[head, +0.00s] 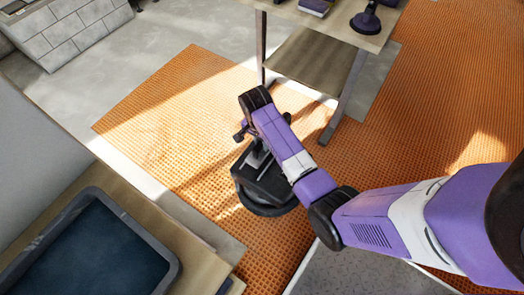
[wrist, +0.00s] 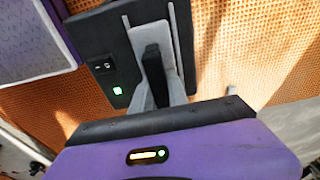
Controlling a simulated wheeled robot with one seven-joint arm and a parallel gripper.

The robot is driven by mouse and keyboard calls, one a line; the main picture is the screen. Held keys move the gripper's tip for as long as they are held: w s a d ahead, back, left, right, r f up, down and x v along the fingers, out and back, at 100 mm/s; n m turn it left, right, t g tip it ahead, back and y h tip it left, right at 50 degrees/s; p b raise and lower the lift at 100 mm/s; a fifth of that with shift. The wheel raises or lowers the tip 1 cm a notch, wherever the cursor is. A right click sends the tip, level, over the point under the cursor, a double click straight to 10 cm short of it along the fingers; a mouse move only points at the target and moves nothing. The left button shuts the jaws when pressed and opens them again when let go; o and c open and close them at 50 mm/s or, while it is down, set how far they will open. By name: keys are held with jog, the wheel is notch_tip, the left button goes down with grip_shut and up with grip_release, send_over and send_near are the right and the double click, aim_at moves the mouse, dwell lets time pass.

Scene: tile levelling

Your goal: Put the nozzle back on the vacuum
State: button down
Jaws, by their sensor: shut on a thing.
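My gripper (head: 257,152) reaches down in the middle of the head view, partly hidden by my arm. It is shut on a black device (head: 272,187) with a boxy body and a round dark base. In the wrist view my gripper (wrist: 158,82) covers the device's grip. The device's black body (wrist: 102,66) there shows a rocker switch and a green light. I cannot tell whether the base touches the floor. I cannot make out a nozzle or a vacuum for certain in either view.
A wooden table (head: 310,68) stands at the top, with a purple round-based tool (head: 368,20) on it. A dark tray (head: 160,258) lies on a wooden surface at lower left. Stacked grey blocks (head: 62,38) stand at top left. Orange matting (head: 180,110) covers open floor between.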

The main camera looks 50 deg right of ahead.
jog(key=shift+f+b, duration=0.7)
jog(key=shift+f, duration=1.55)
jog(key=c, duration=1.3)
grip_release()
jog(key=shift+f, duration=0.15)
